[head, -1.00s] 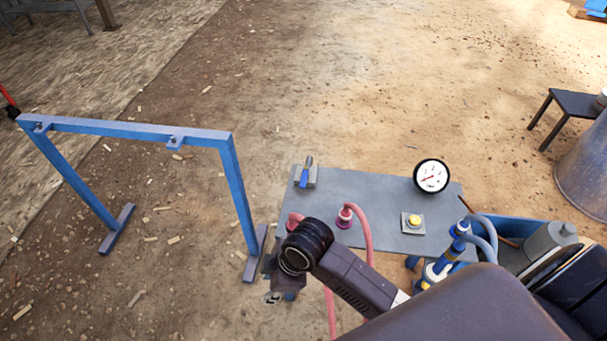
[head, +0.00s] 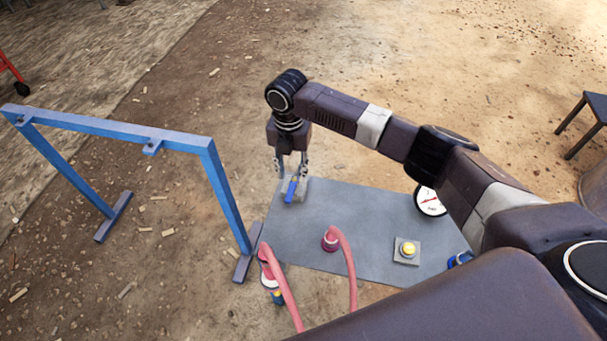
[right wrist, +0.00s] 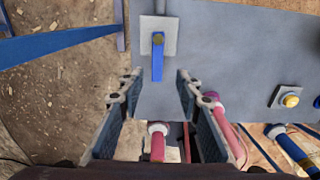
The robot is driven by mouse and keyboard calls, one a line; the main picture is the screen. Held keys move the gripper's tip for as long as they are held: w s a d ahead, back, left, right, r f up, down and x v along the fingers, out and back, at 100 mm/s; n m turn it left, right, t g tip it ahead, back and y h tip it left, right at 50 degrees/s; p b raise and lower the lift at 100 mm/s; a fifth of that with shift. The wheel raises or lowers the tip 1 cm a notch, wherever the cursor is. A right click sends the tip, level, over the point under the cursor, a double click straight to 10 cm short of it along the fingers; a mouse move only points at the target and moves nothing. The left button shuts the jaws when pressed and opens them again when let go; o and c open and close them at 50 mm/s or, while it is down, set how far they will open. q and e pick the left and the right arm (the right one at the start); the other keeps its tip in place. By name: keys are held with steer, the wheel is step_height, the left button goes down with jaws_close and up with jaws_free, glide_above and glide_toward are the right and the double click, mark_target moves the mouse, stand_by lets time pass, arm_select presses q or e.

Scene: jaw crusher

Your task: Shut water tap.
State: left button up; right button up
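The water tap has a blue lever handle (head: 291,188) on a small grey square plate, at the far left corner of the grey panel (head: 370,212). In the right wrist view, the blue handle (right wrist: 157,66) hangs from a brown pivot, in line with the pipe above it, and points toward my gripper. My right gripper (head: 291,172) is at the tap with its fingers pointing down. In the right wrist view, its two fingers (right wrist: 158,84) are wide apart, one to each side of the handle's free end, with nothing held. My left gripper is not in view.
A white gauge (head: 430,203) stands at the panel's right side, partly behind my arm. A yellow button (head: 407,249) and pink hoses (head: 343,255) are nearer. A blue frame (head: 222,195) stands left of the panel. Bare ground lies beyond.

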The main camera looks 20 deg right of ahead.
mark_target(290, 193)
steer(key=shift+a+f, duration=0.1)
steer(key=shift+f, duration=0.15)
steer(key=f, duration=0.3)
steer(key=a+f, duration=0.1)
steer(key=shift+s+f, duration=0.3)
steer(key=shift+f, duration=0.05)
steer(key=shift+d+f, duration=0.15)
steer(key=shift+f, duration=0.75)
steer(key=c, duration=0.8)
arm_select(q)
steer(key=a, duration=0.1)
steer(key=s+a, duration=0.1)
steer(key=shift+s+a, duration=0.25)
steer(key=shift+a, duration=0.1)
arm_select(e)
jaws_close()
